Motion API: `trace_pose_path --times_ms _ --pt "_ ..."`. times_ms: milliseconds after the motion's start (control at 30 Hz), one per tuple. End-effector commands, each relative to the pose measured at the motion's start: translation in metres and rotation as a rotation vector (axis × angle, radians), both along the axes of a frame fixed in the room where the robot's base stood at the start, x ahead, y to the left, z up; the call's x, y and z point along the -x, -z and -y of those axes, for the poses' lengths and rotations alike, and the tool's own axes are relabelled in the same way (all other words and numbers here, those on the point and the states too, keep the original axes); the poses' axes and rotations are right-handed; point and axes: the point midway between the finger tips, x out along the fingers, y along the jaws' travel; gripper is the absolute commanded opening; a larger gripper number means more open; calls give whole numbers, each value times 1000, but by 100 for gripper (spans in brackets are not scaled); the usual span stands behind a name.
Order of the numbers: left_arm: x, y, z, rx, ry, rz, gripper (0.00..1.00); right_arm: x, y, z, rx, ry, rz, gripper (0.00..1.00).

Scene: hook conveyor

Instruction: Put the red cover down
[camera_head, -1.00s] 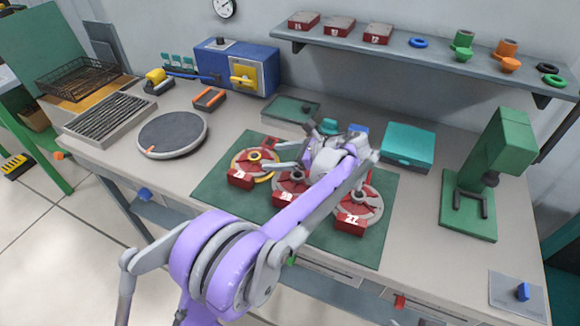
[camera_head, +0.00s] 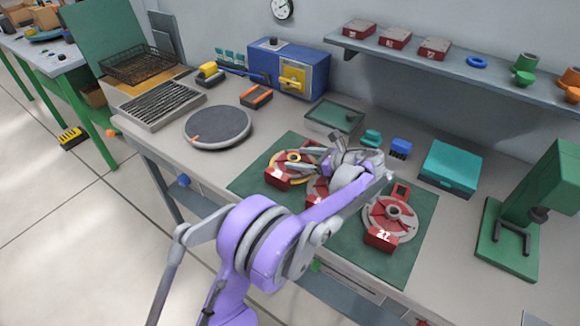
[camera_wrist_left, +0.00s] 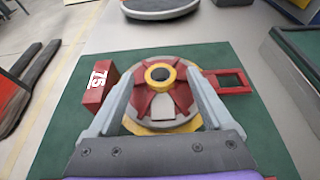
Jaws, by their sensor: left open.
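Three red spoked covers on round grey bodies stand on the green mat (camera_head: 417,262). The left one (camera_head: 279,179) has a yellow hub and a red numbered block. My left gripper (camera_head: 292,157) is open around it, and part of it is hidden. In the left wrist view this cover (camera_wrist_left: 153,103) lies between the fingers of the left gripper (camera_wrist_left: 163,78), above a yellow rim. The middle cover (camera_head: 317,191) is mostly hidden by my arm. My right gripper is not in view.
A dark round plate (camera_head: 218,125) and a blue box (camera_head: 290,66) stand left and behind. A green tray (camera_head: 335,117), teal box (camera_head: 451,166) and green press (camera_head: 520,225) surround the mat. Red numbered blocks (camera_head: 395,38) sit on the shelf.

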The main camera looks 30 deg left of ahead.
Motion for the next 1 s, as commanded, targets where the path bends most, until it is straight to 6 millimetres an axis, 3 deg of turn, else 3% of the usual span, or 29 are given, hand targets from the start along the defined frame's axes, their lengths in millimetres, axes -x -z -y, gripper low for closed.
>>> trace_pose_path --times_ms 100,300,767,1000 --pt "-1 5 -11 0 0 1 84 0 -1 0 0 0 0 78" --pt "-1 5 -11 0 1 0 83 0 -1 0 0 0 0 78" --pt "-1 5 -11 0 1 1 0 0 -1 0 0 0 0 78" --pt "-1 5 -11 0 1 1 0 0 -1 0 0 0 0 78"
